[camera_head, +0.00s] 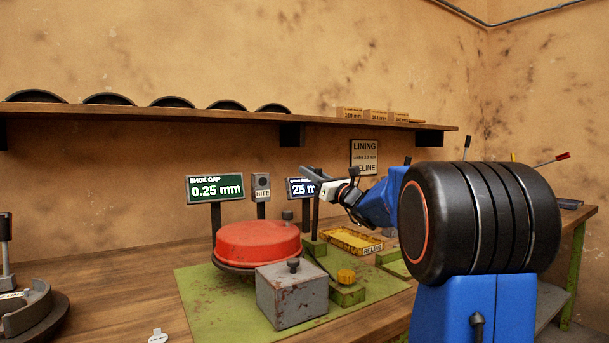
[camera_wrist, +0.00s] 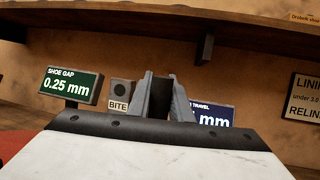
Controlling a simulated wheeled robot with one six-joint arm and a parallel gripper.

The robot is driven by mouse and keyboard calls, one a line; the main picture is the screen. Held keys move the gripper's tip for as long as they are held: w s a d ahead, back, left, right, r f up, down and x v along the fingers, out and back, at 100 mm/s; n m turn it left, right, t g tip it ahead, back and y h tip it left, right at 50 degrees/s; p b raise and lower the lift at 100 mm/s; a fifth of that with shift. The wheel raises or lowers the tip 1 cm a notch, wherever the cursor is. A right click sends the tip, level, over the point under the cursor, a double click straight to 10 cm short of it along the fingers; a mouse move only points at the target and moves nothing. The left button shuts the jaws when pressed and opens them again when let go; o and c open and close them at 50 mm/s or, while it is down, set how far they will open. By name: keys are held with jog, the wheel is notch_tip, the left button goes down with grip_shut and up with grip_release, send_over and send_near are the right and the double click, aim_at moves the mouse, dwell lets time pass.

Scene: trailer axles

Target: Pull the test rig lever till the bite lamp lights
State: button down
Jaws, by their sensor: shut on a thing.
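The bite lamp (camera_head: 261,181) is a small grey box on a post, labelled BITE. It also shows in the wrist view (camera_wrist: 120,91), where its round lens is dark, unlit. The shoe gap display (camera_head: 215,188) reads 0.25 mm. The travel display (camera_head: 297,187) is partly hidden by my gripper.
A yellow tray (camera_head: 352,241) lies behind to the right. A shelf (camera_head: 200,112) with curved shoes runs above. A brake shoe (camera_head: 27,308) lies at the left.

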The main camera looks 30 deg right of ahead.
jog(key=shift+s+t, duration=0.4)
jog(key=shift+s, duration=0.3)
jog(key=c, duration=1.6)
grip_release()
jog(key=shift+s, duration=0.1)
jog(key=v, duration=1.7)
jog(key=shift+s+d, duration=0.1)
